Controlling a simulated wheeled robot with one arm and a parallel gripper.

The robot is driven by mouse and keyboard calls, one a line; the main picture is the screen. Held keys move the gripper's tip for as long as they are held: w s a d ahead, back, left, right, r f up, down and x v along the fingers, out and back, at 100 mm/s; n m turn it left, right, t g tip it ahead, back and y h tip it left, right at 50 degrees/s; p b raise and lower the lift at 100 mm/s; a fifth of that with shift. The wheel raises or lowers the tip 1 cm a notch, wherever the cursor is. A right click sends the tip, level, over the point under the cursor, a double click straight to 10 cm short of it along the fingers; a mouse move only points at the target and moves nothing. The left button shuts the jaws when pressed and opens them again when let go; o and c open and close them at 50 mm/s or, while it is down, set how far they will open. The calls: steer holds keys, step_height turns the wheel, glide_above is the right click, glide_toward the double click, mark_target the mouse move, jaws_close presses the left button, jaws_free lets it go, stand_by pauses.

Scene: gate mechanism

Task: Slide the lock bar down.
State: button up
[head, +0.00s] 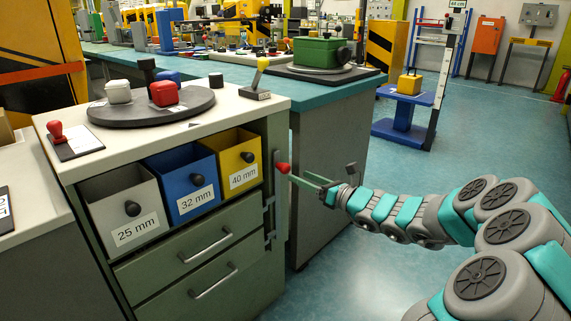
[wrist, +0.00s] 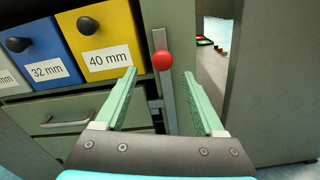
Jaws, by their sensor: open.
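The lock bar (wrist: 168,98) is a grey vertical strip on the right front edge of the green cabinet. Its red round knob (wrist: 162,61) is near its upper part; the knob also shows in the head view (head: 282,168). My gripper (wrist: 159,75) is open, with its two pale green fingers to the left and right of the knob in the wrist view. In the head view my gripper (head: 298,180) points left at the knob, close to it. I cannot tell whether a finger touches the knob. Nothing is held.
The cabinet has grey (head: 122,205), blue (head: 181,183) and yellow (head: 233,162) bins above two handled drawers (head: 190,245). A round turntable (head: 150,108) with small boxes stands on top. A teal-topped bench (head: 330,100) is just behind to the right. Open floor lies further right.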

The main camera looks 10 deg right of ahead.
mark_target(288, 170)
steer(key=x, duration=0.7)
steer(key=shift+w+a+p, duration=0.1)
steer(key=shift+w+p, duration=0.25)
jaws_close()
stand_by(0.3)
stand_by(0.9)
